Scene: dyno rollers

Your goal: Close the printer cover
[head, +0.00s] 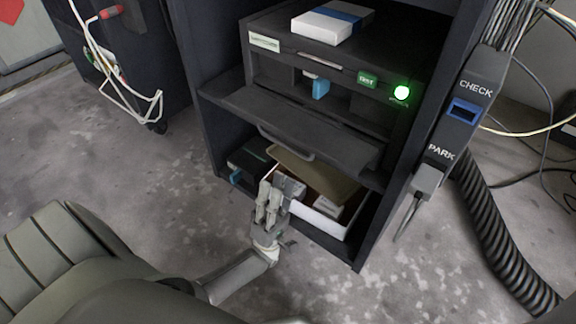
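The dark printer (290,52) sits on a shelf in a dark cabinet, with a lit green button (402,92) on its front. Its cover (300,128) is a wide dark flap with a curved handle (287,147) at its front edge. The cover is folded down and juts out, leaving the printer's front open with a blue part (321,88) inside. My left gripper (276,186) is below and in front of the cover, beside the lower shelf's box. Its fingers point up toward the handle, apart from it in the picture; their opening is unclear. My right gripper is not in view.
An open white box (322,229) with a brown flap (318,175) stands on the lower shelf. A white and blue package (333,20) lies on the printer. A CHECK/PARK control box (466,92) with a thick ribbed hose is at the right. The left floor is largely clear.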

